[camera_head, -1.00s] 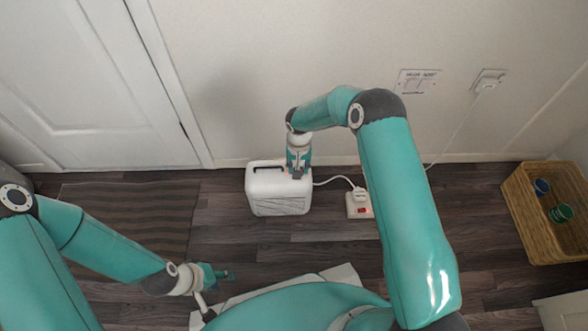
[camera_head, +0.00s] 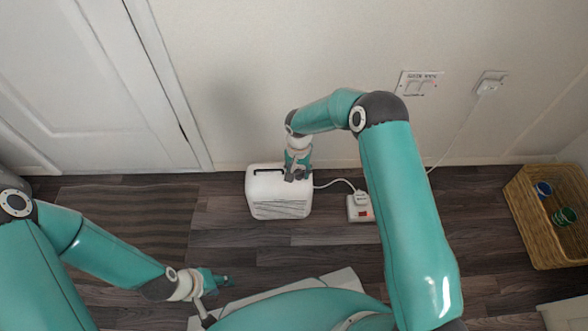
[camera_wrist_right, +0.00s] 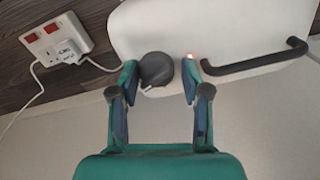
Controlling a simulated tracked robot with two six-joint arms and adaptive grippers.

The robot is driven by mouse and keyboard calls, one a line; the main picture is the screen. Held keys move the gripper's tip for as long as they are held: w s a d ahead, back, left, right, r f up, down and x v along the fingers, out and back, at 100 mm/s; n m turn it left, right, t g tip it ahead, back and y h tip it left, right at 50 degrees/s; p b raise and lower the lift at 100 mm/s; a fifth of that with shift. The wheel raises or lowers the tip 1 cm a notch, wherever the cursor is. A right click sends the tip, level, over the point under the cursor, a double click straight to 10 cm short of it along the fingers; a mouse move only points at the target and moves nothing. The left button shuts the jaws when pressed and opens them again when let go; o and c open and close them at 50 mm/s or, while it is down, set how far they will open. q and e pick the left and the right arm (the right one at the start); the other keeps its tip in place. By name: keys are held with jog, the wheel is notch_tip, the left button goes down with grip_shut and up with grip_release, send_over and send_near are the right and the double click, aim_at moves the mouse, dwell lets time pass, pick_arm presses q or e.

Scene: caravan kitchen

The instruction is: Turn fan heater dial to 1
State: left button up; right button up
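The white fan heater (camera_head: 280,207) stands upright on the floor by the wall, with a black handle on top. Its dark grey round dial (camera_wrist_right: 156,68) shows in the right wrist view, with a light pointer mark at its lower edge. My right gripper (camera_wrist_right: 158,72) is open, with one finger on each side of the dial. The left-hand finger in that view is right by the dial; a gap shows at the other. In the head view the right gripper (camera_head: 297,174) hides the dial. My left gripper (camera_head: 226,281) is low over the floor, away from the heater.
A white power strip (camera_head: 360,208) with a plug lies right of the heater, also in the wrist view (camera_wrist_right: 56,38). A cord joins heater and strip. A wicker basket (camera_head: 535,225) stands at far right, and a striped mat (camera_head: 130,215) lies left.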

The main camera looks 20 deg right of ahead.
jog(key=shift+o, duration=1)
jog(key=shift+d+r, duration=0.1)
jog(key=shift+r, duration=0.05)
notch_tip(320, 180, up, 12)
jog(key=shift+f, duration=0.2)
